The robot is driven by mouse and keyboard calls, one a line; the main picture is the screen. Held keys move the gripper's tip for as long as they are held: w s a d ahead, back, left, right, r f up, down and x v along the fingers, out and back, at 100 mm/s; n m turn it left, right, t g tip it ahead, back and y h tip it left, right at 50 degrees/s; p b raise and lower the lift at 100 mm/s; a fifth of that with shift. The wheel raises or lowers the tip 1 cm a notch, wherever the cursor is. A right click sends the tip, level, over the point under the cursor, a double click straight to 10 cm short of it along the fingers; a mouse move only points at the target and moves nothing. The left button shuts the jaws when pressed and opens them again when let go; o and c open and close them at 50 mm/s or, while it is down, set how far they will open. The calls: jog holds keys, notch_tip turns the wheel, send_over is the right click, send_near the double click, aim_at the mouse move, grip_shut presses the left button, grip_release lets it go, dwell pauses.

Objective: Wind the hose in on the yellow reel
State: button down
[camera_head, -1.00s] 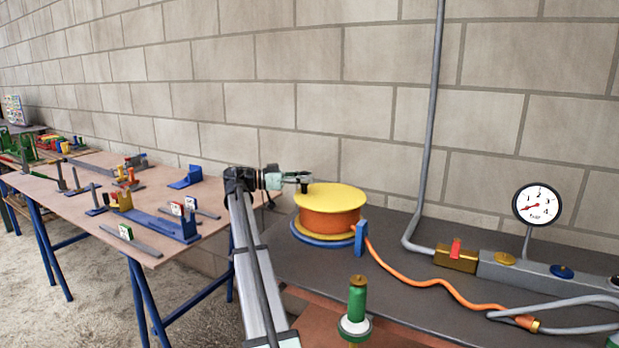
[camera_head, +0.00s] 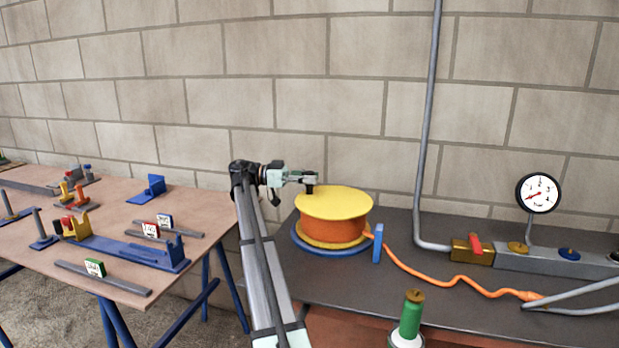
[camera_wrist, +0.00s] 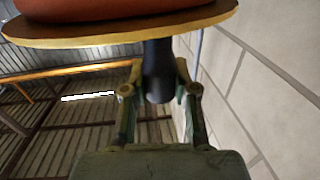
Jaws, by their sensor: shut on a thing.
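The reel (camera_head: 335,201) has a yellow top, an orange wound drum and a blue base ring, and stands on the dark bench. A short black handle (camera_head: 310,189) stands up near the left edge of its top. My gripper (camera_head: 309,180) reaches it from the left and is shut on this handle. In the wrist view the handle (camera_wrist: 158,65) sits between the two fingers (camera_wrist: 157,88), with the reel's rim (camera_wrist: 100,38) at the top of the picture. The orange hose (camera_head: 450,281) runs from the reel past a blue upright guide (camera_head: 378,243) rightward along the bench.
A grey manifold (camera_head: 520,260) with a red-levered brass valve (camera_head: 472,250) and a pressure gauge (camera_head: 538,193) stands at the back right. A green bottle-like part (camera_head: 411,318) stands in front. A brown table (camera_head: 110,285) with blue fixtures is at left. The block wall is close behind.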

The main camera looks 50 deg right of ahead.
jog(key=shift+d, duration=0.1)
jog(key=c, duration=0.9)
grip_release()
notch_tip(320, 180, up, 10)
